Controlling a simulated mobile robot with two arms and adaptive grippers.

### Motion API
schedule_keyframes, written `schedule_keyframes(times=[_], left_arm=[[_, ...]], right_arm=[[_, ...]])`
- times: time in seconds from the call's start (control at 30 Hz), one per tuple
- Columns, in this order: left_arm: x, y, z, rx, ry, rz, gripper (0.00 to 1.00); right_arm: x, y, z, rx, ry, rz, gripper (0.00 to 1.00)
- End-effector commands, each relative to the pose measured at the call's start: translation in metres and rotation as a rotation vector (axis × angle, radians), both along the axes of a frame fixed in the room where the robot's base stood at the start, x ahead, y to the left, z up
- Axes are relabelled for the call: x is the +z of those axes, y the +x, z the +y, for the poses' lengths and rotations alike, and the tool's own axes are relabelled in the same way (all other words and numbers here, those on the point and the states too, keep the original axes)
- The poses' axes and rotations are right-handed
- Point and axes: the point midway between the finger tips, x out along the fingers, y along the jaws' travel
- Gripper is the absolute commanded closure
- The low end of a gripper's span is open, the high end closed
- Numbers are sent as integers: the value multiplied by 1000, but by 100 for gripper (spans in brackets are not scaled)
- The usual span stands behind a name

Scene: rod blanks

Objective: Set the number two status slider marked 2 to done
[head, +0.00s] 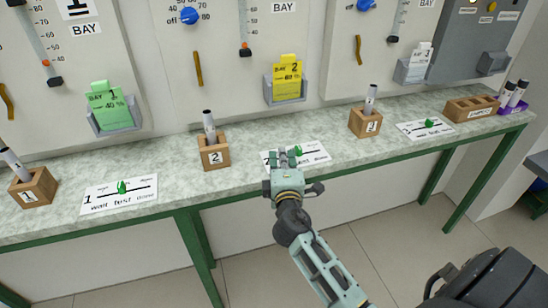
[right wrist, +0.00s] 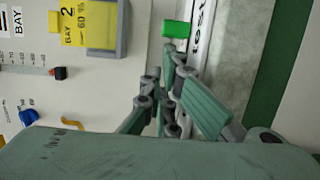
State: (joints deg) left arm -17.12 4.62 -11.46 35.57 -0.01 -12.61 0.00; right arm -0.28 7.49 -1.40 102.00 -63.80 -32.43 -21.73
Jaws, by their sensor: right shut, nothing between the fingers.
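The number 2 status slider is a white card (head: 316,152) lying flat on the bench, with a green knob (head: 297,150) near the middle of its track. In the right wrist view the green knob (right wrist: 176,29) is beside the lettering "test" on the card (right wrist: 203,25). My right gripper (head: 288,163) is shut and empty, over the left part of the card, hiding some of its track and lettering. In the right wrist view its fingertips (right wrist: 168,58) are close to the knob; I cannot tell whether they touch it. My left gripper is not in view.
A wooden block marked 2 (head: 215,154) holds a rod left of the card. Another block (head: 364,122) with a rod stands to the right. Sliders 1 (head: 105,196) and 3 (head: 416,131) lie farther along the bench. A yellow bay 2 card (head: 287,80) is on the wall behind.

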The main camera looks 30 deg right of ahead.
Motion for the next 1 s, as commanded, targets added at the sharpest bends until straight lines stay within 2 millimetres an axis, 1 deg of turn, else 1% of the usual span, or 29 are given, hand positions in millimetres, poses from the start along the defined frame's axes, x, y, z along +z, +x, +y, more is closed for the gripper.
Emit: schedule_keyframes(times=[0.4, 0.47, 0.6, 0.73, 0.83, 1.0], left_arm=[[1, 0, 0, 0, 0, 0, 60], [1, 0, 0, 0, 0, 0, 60], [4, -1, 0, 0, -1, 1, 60], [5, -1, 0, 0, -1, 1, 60], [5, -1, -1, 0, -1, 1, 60], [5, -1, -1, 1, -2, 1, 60]], right_arm=[[-1, -1, -4, 0, 0, 0, 100], [-1, -3, -10, -1, -2, 1, 100], [0, -10, -38, -3, -4, 2, 100], [0, -15, -61, -2, -3, 1, 100], [0, -17, -68, 0, -1, 0, 100], [0, -17, -71, -2, 0, 0, 100]])
